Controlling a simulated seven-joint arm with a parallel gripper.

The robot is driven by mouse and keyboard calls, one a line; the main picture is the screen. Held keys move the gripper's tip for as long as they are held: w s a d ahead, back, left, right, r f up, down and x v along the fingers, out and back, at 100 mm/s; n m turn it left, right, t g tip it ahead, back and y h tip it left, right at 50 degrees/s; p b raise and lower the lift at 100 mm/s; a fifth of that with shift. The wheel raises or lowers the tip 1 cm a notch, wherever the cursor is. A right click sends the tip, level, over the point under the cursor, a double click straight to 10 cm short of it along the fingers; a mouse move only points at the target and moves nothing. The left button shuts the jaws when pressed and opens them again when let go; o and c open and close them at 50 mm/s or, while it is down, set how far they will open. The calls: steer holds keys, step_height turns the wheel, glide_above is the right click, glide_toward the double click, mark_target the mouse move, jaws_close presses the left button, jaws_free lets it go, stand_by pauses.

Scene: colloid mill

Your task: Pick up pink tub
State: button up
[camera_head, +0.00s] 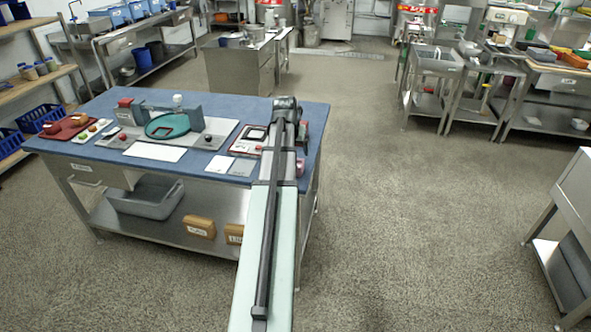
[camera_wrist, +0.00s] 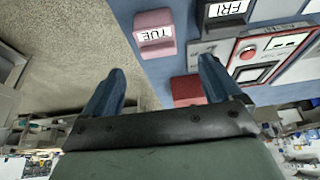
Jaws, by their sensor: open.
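The pink tub (camera_wrist: 154,32) shows in the wrist view with a white label reading "TUE". It sits near the edge of the blue table top (camera_wrist: 175,75). In the head view a small pink part of it (camera_head: 300,168) shows beside my arm near the table's right edge; my arm hides the rest. My gripper (camera_wrist: 161,65) is open and empty in the wrist view. Its two blue fingers are apart, and the tub appears beyond the fingertips, between their lines. I cannot tell the exact gap. The fingers cannot be made out in the head view.
A dark tub labelled "FRI" (camera_wrist: 226,10) stands right of the pink tub. A red block (camera_wrist: 187,90) is by the right finger. Floor right of the table is clear.

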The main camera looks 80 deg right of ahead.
steer(key=shift+x, duration=4.1)
steer(key=shift+s+a, duration=0.15)
steer(key=shift+a, duration=0.1)
steer(key=c, duration=1.1)
steer(key=shift+c, duration=0.2)
